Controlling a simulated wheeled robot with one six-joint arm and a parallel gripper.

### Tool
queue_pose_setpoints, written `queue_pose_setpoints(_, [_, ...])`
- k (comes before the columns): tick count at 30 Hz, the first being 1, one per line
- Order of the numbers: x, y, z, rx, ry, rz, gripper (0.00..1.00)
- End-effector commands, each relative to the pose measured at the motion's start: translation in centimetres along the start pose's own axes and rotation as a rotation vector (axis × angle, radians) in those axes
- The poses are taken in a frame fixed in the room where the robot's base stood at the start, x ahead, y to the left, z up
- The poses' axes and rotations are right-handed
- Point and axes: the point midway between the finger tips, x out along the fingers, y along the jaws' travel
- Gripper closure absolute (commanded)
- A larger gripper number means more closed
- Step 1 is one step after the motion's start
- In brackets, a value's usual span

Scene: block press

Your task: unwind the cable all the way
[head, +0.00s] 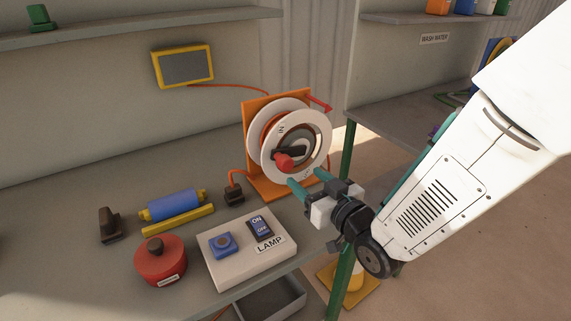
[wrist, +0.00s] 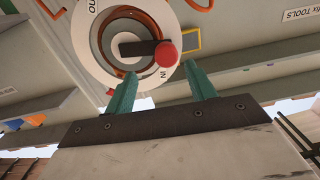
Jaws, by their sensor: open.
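A cable reel (head: 303,140) with a white rim stands upright on an orange stand (head: 262,185) on the bench. Its black crank has a red knob (head: 284,161), which points to the lower left in the head view. Orange cable (head: 231,176) runs from the reel's base to a dark plug (head: 234,192). My gripper (head: 306,183) is open and empty just in front of the reel's lower rim. In the wrist view the red knob (wrist: 165,53) shows just beyond the fingers, between them and nearer the right one. I see no contact with it. How much cable is wound is mostly hidden.
A lamp switch box (head: 247,250), a red round canister (head: 160,260), a blue roller (head: 173,205) and a dark block (head: 109,225) lie on the bench to the left. A yellow-framed screen (head: 183,66) hangs on the wall. A grey tray (head: 271,300) sits below the bench's front edge.

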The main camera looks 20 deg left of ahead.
Motion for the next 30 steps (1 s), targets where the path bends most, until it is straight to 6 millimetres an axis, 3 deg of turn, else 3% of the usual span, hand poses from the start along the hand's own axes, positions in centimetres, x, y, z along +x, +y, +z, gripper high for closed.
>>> queue_pose_setpoints(5, [1.3, -0.9, 0.1, 0.004, 0.031, -0.022, 0.45])
queue_pose_setpoints(18, [7.4, -0.9, -0.1, 0.004, 0.030, -0.020, 0.45])
queue_pose_setpoints(28, [8.0, -0.9, -0.2, 0.004, 0.029, -0.019, 0.45])
queue_pose_setpoints(29, [8.0, -0.9, -0.2, 0.004, 0.029, -0.019, 0.48])
queue_pose_setpoints(30, [8.0, -0.9, -0.2, 0.004, 0.029, -0.019, 0.59])
